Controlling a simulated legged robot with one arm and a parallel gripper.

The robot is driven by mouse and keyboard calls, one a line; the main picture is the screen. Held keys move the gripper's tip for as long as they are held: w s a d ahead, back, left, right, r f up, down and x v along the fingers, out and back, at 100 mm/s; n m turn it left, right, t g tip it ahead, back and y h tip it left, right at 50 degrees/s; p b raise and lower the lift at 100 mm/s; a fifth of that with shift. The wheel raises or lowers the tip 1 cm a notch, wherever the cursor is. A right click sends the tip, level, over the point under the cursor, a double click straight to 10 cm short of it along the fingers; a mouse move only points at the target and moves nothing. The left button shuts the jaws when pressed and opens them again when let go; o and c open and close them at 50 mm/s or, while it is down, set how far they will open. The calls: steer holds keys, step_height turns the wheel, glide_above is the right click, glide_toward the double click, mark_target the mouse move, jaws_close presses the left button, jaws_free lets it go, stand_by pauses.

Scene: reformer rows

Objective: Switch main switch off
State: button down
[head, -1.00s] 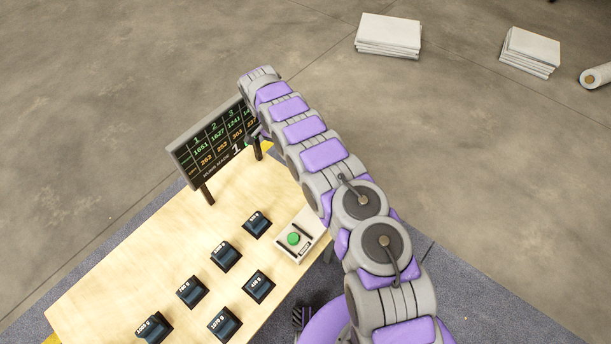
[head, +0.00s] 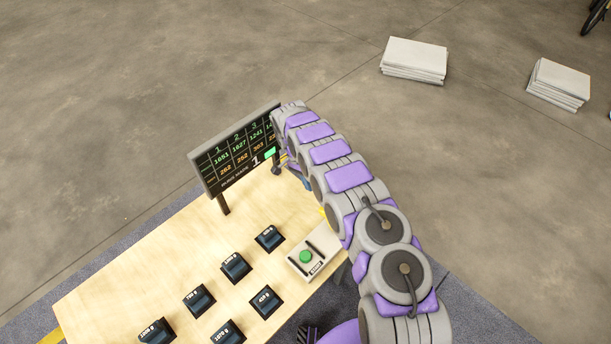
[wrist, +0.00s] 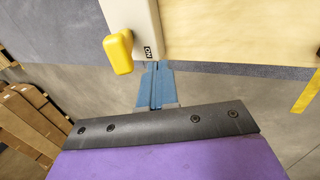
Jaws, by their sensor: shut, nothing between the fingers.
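In the wrist view, a yellow lever (wrist: 119,51) sticks out from a pale switch box (wrist: 134,16), which carries an "ON" label seen upside down. My gripper (wrist: 156,66), with blue fingers, is shut and empty. Its tips are just below the label in the picture and right of the lever, with a small visible gap to the lever. I cannot tell whether the tips touch the box. In the head view my arm mostly hides the gripper and the switch; a bit of yellow (head: 322,212) shows beside the arm.
A wooden table (head: 150,270) carries several dark labelled blocks (head: 235,268), a control box (head: 325,243) with a green button and a display board (head: 238,150). Paper stacks (head: 413,60) lie on the floor. Cardboard boxes (wrist: 35,120) stand at the wrist view's left.

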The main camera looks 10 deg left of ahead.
steer(key=s+d+f+b, duration=0.1)
steer(key=s+d+f, duration=0.2)
steer(key=d, duration=0.1)
steer(key=shift+s+d+f, duration=0.15)
stand_by(0.4)
stand_by(0.5)
steer(key=shift+s+d+r+p, duration=0.2)
steer(key=shift+r+p, duration=0.05)
steer(key=shift+p, duration=0.05)
